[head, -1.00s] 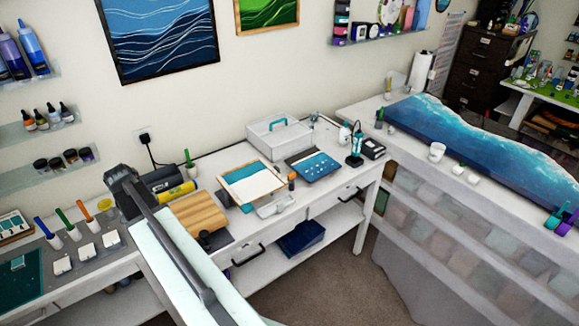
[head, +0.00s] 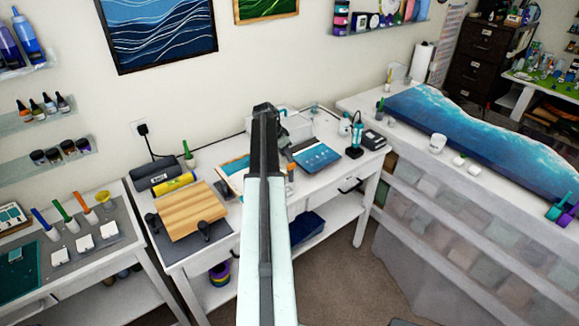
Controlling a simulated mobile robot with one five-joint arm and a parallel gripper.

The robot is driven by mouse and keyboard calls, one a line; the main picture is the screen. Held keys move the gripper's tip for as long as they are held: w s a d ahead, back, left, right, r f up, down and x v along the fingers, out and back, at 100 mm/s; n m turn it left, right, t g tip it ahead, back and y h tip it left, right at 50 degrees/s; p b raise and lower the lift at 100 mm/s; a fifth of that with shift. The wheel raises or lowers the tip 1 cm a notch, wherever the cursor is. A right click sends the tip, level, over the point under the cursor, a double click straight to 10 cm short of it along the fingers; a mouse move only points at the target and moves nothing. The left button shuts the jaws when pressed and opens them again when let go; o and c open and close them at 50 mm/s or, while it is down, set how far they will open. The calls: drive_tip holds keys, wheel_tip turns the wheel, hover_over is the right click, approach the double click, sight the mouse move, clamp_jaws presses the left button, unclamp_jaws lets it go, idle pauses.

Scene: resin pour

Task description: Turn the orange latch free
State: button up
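An upright orange-handled piece (head: 86,206) stands on the grey mat of the left table, beside a green one (head: 64,211) and a blue one (head: 46,222). It is the only clear orange match, but I cannot tell whether it is a latch or how it is turned. My gripper (head: 263,112) is at the far end of my raised arm, in front of the middle table, well to the right of the orange piece. It is seen from behind; its fingers cannot be made out. My arm hides part of the white caddy (head: 298,127) and the framed panel (head: 232,170).
A wooden board (head: 188,210) lies on the middle table, with a yellow roll (head: 174,184) behind it. A blue panel (head: 317,157) and a teal-and-white tool (head: 356,138) are to the right. A blue wave-patterned slab (head: 480,140) lies on the right bench.

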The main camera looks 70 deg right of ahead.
sight(290, 165)
drive_tip(key=b+x, duration=0.4)
drive_tip(key=x, duration=0.2)
drive_tip(key=shift+w+a+f+b, duration=0.1)
drive_tip(key=shift+b, duration=0.2)
clamp_jaws()
